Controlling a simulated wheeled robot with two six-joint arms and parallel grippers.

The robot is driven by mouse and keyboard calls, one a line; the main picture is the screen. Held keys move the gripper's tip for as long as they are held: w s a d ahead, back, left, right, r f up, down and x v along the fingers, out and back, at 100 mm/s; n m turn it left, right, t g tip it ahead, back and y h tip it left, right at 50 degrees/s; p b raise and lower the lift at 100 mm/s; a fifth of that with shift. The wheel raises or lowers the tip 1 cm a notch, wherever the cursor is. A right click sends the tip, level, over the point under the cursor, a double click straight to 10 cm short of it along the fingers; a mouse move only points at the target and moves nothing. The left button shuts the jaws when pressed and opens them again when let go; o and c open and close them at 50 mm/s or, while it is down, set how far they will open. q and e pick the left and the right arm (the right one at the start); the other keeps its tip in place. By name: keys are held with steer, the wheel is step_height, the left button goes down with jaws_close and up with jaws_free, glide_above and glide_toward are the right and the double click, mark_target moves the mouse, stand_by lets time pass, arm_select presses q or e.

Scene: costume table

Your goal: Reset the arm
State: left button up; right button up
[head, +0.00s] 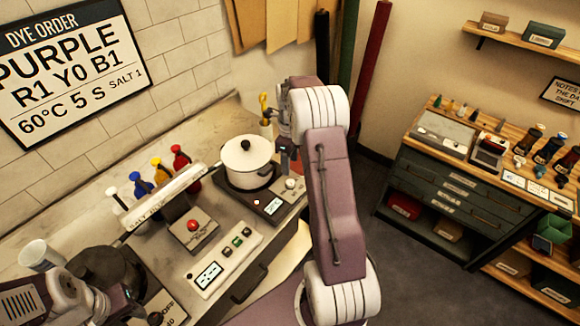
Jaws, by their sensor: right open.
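My right arm (330,200) rises from the bottom middle and bends at the top. Its gripper (285,152) is open, just right of the white lidded pot (247,160); I cannot tell whether they touch, and the arm hides part of the gripper. The pot stands on a hot plate (268,201) with a red light. Part of my left arm (40,303) shows in the bottom left corner; its gripper does not show.
Several colored bottles (160,172) stand behind a white rail (166,197). A red-button box (194,225), a control panel (222,262), a white cup (40,256) and a dark pot (97,264) are on the counter. A drawer cabinet (450,190) stands right, across open floor.

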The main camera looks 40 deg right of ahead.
stand_by(0.3)
steer(key=s+a+r+n+t+b, duration=0.1)
steer(key=a+r+n, duration=0.15)
steer(key=a, duration=0.45)
steer(key=s+a+r+n+b, duration=0.1)
steer(key=a+r+n, duration=0.15)
steer(key=a, duration=0.35)
steer(key=s+a+f+n, duration=0.3)
steer(key=s+n, duration=0.4)
steer(key=n, duration=0.5)
steer(key=s+a+f+n+b, duration=0.1)
steer(key=s+a+f+n, duration=0.2)
steer(key=s+n, duration=0.5)
steer(key=f+n, duration=0.1)
steer(key=n, duration=0.3)
steer(key=shift+s+a+f+n, duration=0.25)
steer(key=shift+a+f+n, duration=0.05)
steer(key=shift+a, duration=0.1)
